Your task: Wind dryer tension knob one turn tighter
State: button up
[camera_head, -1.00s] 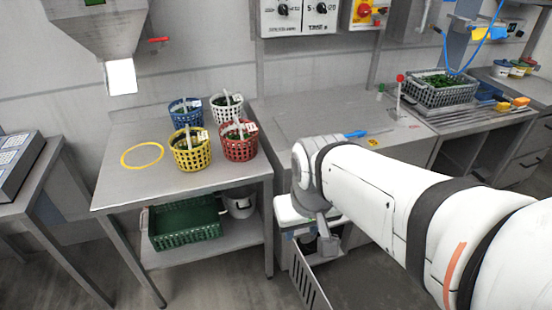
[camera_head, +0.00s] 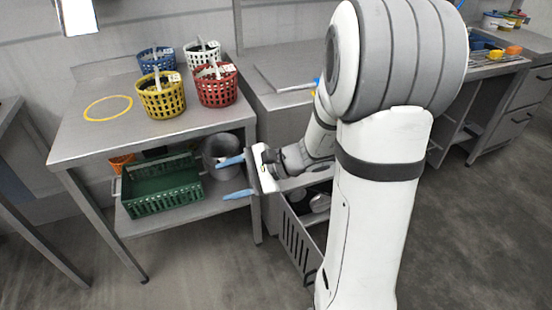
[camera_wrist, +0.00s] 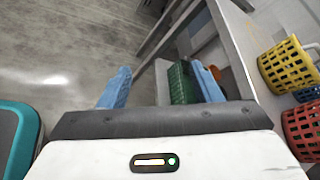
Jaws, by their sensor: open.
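I cannot make out the dryer tension knob in either view. My gripper (camera_head: 235,177) is open, its two blue fingers spread apart with nothing between them. It points left, beside the right end of the steel table and level with the space under its top. In the wrist view my gripper (camera_wrist: 160,86) also shows empty, with the green crate (camera_wrist: 181,84) beyond the fingers. A grey slotted panel (camera_head: 300,245) stands below my arm, partly hidden by it; I cannot tell whether it belongs to the dryer.
The steel table (camera_head: 75,135) carries yellow (camera_head: 162,98), red (camera_head: 215,88), blue (camera_head: 157,61) and white (camera_head: 203,52) baskets. Its shelf holds the green crate (camera_head: 160,190) and a grey bucket (camera_head: 220,155). Open floor lies in front. A teal-rimmed dark object (camera_wrist: 18,140) is at the wrist view's left.

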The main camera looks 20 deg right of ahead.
jog(key=w+d+f+m+t+h+b, duration=0.2)
jog(key=w+d+f+m+t+b, duration=0.5)
jog(key=w+d+f+m+t, duration=0.5)
jog(key=w+d+f+m+t+h+b, duration=0.2)
jog(key=d+f+m+h+b, duration=0.4)
jog(key=d+f+h, duration=0.65)
jog(key=w, duration=0.2)
jog(key=w+d+f+y, duration=0.1)
jog(key=w, duration=0.1)
jog(key=w+d+m+y, duration=0.1)
jog(key=w, duration=0.2)
jog(key=shift+f+b, duration=0.25)
jog(key=shift+b, duration=0.1)
jog(key=c, duration=0.9)
jog(key=shift+a, duration=0.4)
jog(key=shift+c, duration=0.5)
jog(key=shift+d+m, duration=0.25)
jog(key=shift+m, duration=0.05)
